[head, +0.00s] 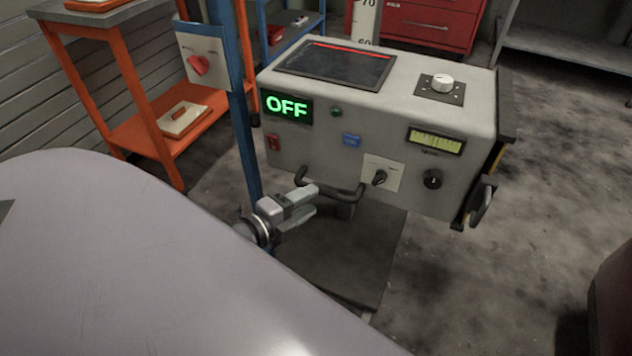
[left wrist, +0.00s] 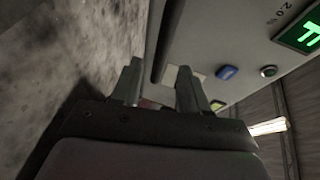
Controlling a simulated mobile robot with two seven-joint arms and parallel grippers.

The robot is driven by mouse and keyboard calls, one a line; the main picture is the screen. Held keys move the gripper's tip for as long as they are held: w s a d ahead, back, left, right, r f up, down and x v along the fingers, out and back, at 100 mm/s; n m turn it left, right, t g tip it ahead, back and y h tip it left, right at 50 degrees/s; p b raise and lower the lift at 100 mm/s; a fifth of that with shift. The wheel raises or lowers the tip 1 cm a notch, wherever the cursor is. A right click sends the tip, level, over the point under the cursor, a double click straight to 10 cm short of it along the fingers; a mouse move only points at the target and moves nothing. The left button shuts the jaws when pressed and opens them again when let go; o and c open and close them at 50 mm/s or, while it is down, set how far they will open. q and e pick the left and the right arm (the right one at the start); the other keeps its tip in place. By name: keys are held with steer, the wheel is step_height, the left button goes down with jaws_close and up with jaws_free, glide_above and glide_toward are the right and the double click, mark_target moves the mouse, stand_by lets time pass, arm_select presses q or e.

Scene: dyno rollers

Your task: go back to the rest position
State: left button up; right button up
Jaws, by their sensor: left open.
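My left gripper (head: 313,203) is in front of the grey control console (head: 330,130), near the left part of its front handle (head: 330,186). Its two fingers are apart with nothing seen between them; I cannot tell whether they touch the handle. In the left wrist view the open fingers (left wrist: 158,78) point toward the console's front (left wrist: 215,40), which appears turned. Most of my left arm is hidden in the head view. My right gripper is in neither view.
The console has a green OFF display (head: 287,107), knobs and a switch. An orange shelf (head: 130,135) is behind left, a red cabinet (head: 425,25) behind.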

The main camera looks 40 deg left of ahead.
arm_select(q)
steer(key=shift+s+a+r, duration=0.1)
steer(key=shift+s+r, duration=0.05)
steer(key=shift+s, duration=0.5)
steer(key=s+d+f+n+g, duration=0.6)
steer(key=s+d+n, duration=0.6)
steer(key=n, duration=0.5)
step_height(320, 180, up, 15)
steer(key=a+p, duration=0.1)
steer(key=p, duration=1.8)
steer(key=shift+w+f+t, duration=0.15)
steer(key=shift+w+t, duration=0.15)
steer(key=shift+t, duration=0.1)
steer(key=shift+f, duration=0.1)
